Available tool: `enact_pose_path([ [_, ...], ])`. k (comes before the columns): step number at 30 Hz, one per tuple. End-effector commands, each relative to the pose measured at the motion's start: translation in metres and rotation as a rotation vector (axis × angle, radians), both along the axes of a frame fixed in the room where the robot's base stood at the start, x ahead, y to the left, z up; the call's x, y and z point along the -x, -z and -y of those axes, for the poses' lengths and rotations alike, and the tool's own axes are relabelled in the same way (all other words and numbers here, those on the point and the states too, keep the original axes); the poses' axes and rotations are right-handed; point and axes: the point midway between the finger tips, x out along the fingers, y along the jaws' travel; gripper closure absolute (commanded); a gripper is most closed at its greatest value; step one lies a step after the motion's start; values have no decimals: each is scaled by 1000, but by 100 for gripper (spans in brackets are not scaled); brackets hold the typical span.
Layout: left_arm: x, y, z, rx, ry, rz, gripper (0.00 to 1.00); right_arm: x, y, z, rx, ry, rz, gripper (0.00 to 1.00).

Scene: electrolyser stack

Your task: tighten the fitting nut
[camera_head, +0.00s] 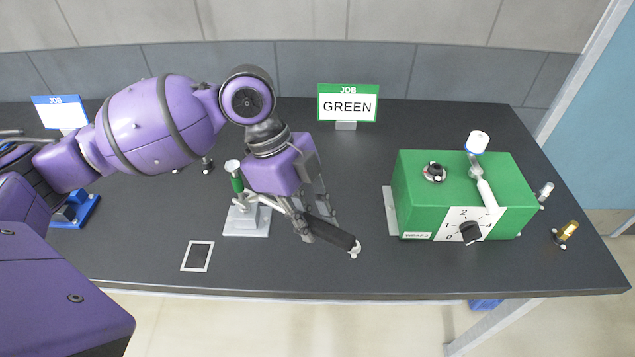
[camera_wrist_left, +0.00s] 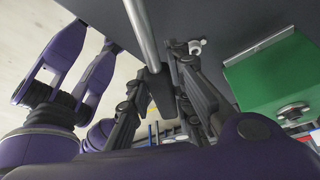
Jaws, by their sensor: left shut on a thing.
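My left gripper (camera_head: 318,222) is shut on the black handle (camera_head: 332,234) of a tool, held over the middle of the table. A silver rod (camera_head: 277,204) runs from the handle back toward the small grey stand; I cannot tell whether it touches the stand. In the left wrist view the rod (camera_wrist_left: 141,32) runs into the black grip (camera_wrist_left: 161,95) between the fingers. No nut can be clearly told. A brass-coloured fitting (camera_head: 568,231) is at the table's right edge, apart from the gripper. My right gripper is not seen.
A GREEN job sign (camera_head: 347,103) stands behind.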

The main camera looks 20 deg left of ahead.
Motion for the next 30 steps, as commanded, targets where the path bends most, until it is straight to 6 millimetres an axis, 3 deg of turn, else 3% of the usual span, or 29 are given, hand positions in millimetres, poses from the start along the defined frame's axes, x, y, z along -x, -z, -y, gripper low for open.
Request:
enact_pose_path([
  [20,-1,-1,0,1,0,2,100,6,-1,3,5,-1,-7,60],
  [30,-1,-2,0,1,-1,4,100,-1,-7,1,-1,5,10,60],
])
